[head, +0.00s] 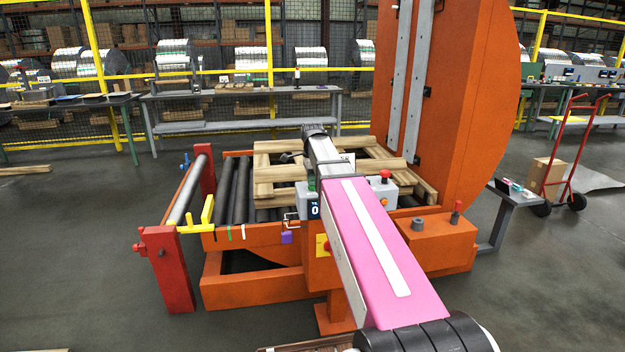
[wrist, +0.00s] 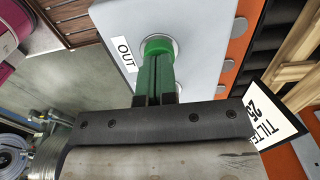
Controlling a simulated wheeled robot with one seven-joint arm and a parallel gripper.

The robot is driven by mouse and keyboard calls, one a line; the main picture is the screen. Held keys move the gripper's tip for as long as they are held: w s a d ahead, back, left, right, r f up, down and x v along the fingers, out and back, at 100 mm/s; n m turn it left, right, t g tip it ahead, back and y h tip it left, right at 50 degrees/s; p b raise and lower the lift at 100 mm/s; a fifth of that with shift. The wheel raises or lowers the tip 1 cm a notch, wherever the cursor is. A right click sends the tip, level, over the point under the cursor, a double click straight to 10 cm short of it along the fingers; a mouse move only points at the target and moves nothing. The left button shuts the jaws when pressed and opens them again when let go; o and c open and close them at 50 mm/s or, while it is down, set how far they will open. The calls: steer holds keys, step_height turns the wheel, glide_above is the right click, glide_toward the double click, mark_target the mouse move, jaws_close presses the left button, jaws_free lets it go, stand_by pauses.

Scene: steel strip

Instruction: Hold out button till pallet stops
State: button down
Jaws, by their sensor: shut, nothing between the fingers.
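The green out button (wrist: 160,46) sits in a pale ring on the grey control box (wrist: 195,25), beside a white OUT label (wrist: 124,54). My gripper (wrist: 162,66) is shut and empty, its green fingers together with their tips at the button. They appear to touch it; how far it is pressed cannot be told. In the head view the control box (head: 385,190) is partly behind my arm, which hides the button. The wooden pallet (head: 280,190) lies on the dark rollers, its right part close to the upright orange tilter (head: 455,120).
A red knob (head: 385,174) stands on the control box's right part. A roller conveyor (head: 235,190) with an orange frame extends left to a red post (head: 165,265). A yellow handle (head: 207,212) is on its near side. Grey floor is open at left.

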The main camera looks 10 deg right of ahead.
steer(key=shift+s+f, duration=0.15)
steer(key=shift+f, duration=1.05)
steer(key=shift+s+f, duration=0.1)
steer(key=shift+s, duration=0.1)
stand_by(2.9)
stand_by(0.5)
step_height(320, 180, up, 15)
steer(key=shift+w, duration=0.35)
steer(key=shift+f, duration=0.1)
stand_by(0.4)
